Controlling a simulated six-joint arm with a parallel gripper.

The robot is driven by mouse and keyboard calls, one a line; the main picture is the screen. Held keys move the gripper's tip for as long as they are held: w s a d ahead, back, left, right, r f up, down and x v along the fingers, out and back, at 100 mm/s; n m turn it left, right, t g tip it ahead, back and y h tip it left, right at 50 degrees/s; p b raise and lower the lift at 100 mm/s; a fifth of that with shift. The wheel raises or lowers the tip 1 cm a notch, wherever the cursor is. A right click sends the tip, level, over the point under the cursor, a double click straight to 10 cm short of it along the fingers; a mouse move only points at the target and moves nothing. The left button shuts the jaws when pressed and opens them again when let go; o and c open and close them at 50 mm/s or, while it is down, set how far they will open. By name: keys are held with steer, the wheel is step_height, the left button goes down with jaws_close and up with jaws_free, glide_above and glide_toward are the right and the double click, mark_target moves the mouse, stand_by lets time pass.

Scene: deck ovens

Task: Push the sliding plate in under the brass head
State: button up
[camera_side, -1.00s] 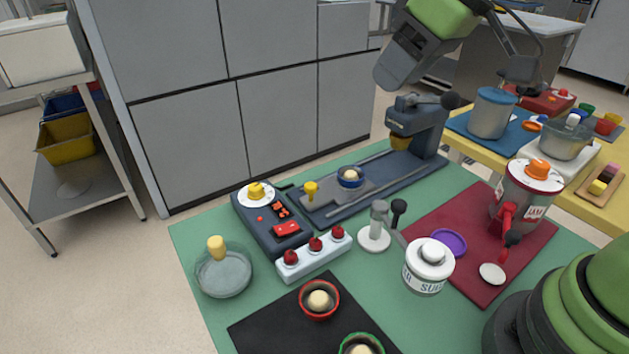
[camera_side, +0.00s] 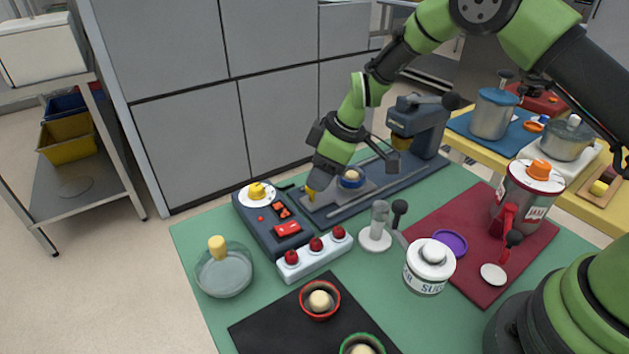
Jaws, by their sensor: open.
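The grey sliding plate (camera_side: 366,188) lies on the dark rail base (camera_side: 398,185) between two long rods. A blue cup with a pale dough ball (camera_side: 351,180) stands on the plate. The plate's yellow knob (camera_side: 311,194) is at its near-left end, mostly hidden by my gripper. My gripper (camera_side: 313,187) points down at the knob; whether its fingers touch the knob I cannot tell. The brass head (camera_side: 401,142) hangs under the dark blue press (camera_side: 418,122) at the far right end of the rails. The plate and cup are to the left of the head, apart from it.
A control box with a yellow dial (camera_side: 258,192) and a white block with red knobs (camera_side: 314,253) stand close to the plate's near end. A grey lever stand (camera_side: 375,230) is in front of the rails. The rail stretch before the press looks clear.

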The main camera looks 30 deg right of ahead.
steer(key=shift+x, duration=1.65)
steer(key=shift+c, duration=0.2)
jaws_close()
steer(key=d, duration=0.9)
steer(key=shift+d, duration=0.35)
steer(key=shift+o, duration=0.2)
jaws_free()
steer(key=v, duration=1)
